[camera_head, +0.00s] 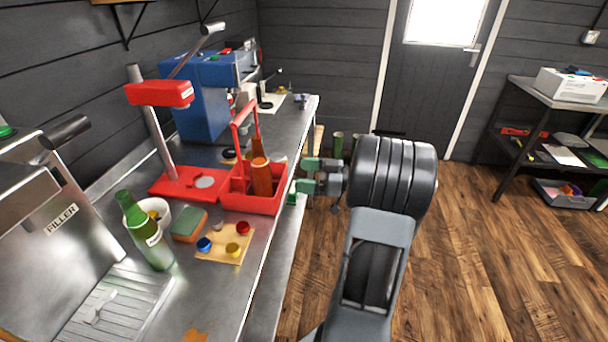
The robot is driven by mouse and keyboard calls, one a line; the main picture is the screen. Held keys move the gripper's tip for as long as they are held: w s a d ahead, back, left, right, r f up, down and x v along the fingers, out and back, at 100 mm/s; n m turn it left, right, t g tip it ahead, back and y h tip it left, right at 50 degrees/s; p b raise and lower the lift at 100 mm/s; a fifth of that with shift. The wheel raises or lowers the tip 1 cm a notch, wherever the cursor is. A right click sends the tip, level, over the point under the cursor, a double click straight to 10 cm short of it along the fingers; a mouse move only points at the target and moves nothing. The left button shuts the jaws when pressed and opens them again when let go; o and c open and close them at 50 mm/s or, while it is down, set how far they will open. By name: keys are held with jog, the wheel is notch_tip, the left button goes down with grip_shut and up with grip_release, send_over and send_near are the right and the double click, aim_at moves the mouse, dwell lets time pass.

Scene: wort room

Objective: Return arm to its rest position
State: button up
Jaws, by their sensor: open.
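My arm reaches up from the bottom of the view, at the right side of the steel bench (226,268). My gripper (298,180), with green fingers, is open and points left at the bench edge. It is close to the right side of a red bottle carrier (262,205). Nothing shows between the fingers. I cannot tell whether the fingers touch the carrier. The carrier stands upright on the bench with brown bottles (261,178) in it and a raised handle.
A blue machine (200,105) is behind. The wooden floor (480,240) at right is open, before a black shelf (515,150).

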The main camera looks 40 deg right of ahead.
dwell(0.3)
jog(key=w+d+f+m+g+h, duration=0.1)
jog(key=d+f+m+h, duration=0.2)
jog(key=d+m+h, duration=0.45)
jog(key=w+d+f+m+h, duration=0.1)
jog(key=d+f+m+h, duration=0.3)
jog(key=h, duration=0.6)
jog(key=s+a+r+g+y+p, duration=0.1)
jog(key=s+a, duration=0.3)
jog(key=a, duration=0.6)
jog(key=s+a+r+n+g+y+p, duration=0.1)
jog(key=s+a+r+g+y, duration=0.1)
jog(key=a, duration=0.8)
jog(key=s+a+r+n+g+y+p, duration=0.1)
jog(key=s+a+r+g, duration=0.2)
jog(key=s+a+g, duration=0.2)
jog(key=s+a, duration=0.3)
jog(key=a, duration=0.3)
jog(key=shift+s+r, duration=0.2)
jog(key=shift+r, duration=0.1)
